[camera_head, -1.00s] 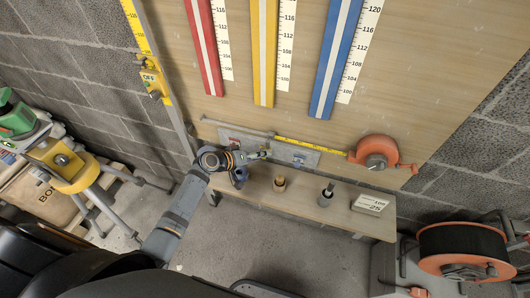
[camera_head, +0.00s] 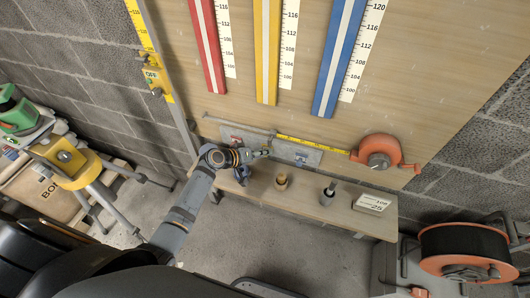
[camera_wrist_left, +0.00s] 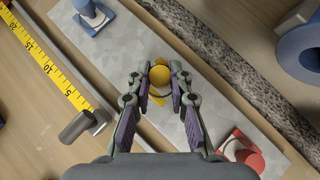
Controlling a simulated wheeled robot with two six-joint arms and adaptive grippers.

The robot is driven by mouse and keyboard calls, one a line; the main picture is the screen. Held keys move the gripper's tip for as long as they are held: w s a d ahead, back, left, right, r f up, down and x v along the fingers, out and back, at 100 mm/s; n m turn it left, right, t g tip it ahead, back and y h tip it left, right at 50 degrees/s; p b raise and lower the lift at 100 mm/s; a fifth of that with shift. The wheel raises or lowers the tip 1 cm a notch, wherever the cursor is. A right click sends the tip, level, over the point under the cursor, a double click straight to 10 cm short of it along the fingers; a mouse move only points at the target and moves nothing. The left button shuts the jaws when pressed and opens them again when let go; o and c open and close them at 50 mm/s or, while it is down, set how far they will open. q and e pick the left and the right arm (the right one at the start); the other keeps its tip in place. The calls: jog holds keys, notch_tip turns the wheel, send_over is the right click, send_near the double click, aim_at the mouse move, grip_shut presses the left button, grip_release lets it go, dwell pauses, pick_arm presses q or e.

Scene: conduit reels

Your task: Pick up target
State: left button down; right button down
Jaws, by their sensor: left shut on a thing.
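A small yellow piece with a round top (camera_wrist_left: 159,76) sits on a grey metal plate (camera_wrist_left: 193,100), between a blue piece (camera_wrist_left: 92,14) and a red piece (camera_wrist_left: 242,152). My left gripper (camera_wrist_left: 160,70) is shut on the yellow piece, one finger on each side. In the head view the left gripper (camera_head: 266,153) is over the middle of the plate (camera_head: 313,157), below the wall board, and mostly hides the yellow piece. My right gripper is not in view.
A yellow tape (camera_head: 310,143) runs above the plate to an orange reel (camera_head: 378,153). A wooden shelf (camera_head: 255,188) below carries a tan cylinder (camera_head: 281,181), a grey bottle (camera_head: 327,195) and a white label block (camera_head: 371,204). A cable reel (camera_head: 462,250) stands at right.

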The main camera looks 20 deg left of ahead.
pick_arm(q)
jog(key=p+v, duration=0.1)
jog(key=v, duration=1.5)
jog(key=shift+p, duration=0.35)
jog(key=shift+s, duration=0.2)
jog(key=s+p, duration=0.4)
jog(key=s, duration=0.2)
jog(key=shift+s+a, duration=0.2)
jog(key=shift+s, duration=0.15)
